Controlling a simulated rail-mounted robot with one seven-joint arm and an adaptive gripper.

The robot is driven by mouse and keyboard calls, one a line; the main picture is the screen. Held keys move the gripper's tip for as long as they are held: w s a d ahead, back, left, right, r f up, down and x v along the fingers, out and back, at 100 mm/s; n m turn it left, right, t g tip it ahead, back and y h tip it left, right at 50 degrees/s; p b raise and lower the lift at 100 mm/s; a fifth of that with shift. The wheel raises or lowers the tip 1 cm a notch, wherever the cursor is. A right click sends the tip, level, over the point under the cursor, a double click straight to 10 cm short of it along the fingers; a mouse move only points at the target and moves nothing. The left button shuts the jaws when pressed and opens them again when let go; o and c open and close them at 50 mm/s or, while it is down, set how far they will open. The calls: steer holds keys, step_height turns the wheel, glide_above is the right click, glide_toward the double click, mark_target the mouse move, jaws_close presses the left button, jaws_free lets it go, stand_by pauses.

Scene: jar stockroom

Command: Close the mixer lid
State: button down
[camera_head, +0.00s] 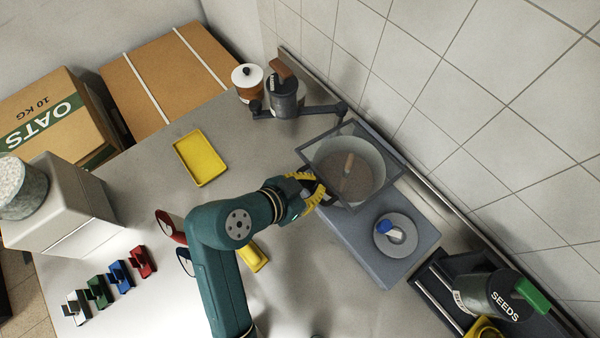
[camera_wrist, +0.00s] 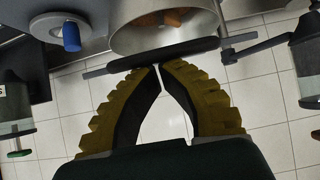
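The mixer has a grey base (camera_head: 405,262), a round bowl (camera_head: 373,152) with brown contents, and a blue-topped knob (camera_head: 386,227) on a round plate. A see-through square lid with a dark frame (camera_head: 385,142) shows over the bowl; I cannot tell its exact tilt. In the wrist view, a dark bar (camera_wrist: 205,47), apparently the lid's edge, crosses in front of the bowl (camera_wrist: 200,32). My gripper (camera_head: 308,188) is at the lid's left edge. Its yellow-and-black fingertips (camera_wrist: 160,66) almost meet just at the bar, with nothing visible between them; contact is unclear.
Behind the mixer are a dark jar (camera_head: 283,100), a white-lidded jar (camera_head: 247,82) and a dark bracket (camera_head: 320,110). A SEEDS jar (camera_head: 490,294) lies at the right. A yellow tray (camera_head: 201,158) and coloured blocks (camera_head: 119,273) are left. The tiled wall bounds the right.

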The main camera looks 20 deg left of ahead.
steer(key=shift+s+a+f+b, duration=0.1)
steer(key=shift+f+b, duration=0.15)
steer(key=shift+f, duration=0.3)
steer(key=shift+s+a+f+b, duration=0.1)
steer(key=shift+f+b, duration=0.1)
steer(key=shift+f, duration=0.3)
steer(key=shift+s+f, duration=0.15)
steer(key=shift+f, duration=0.25)
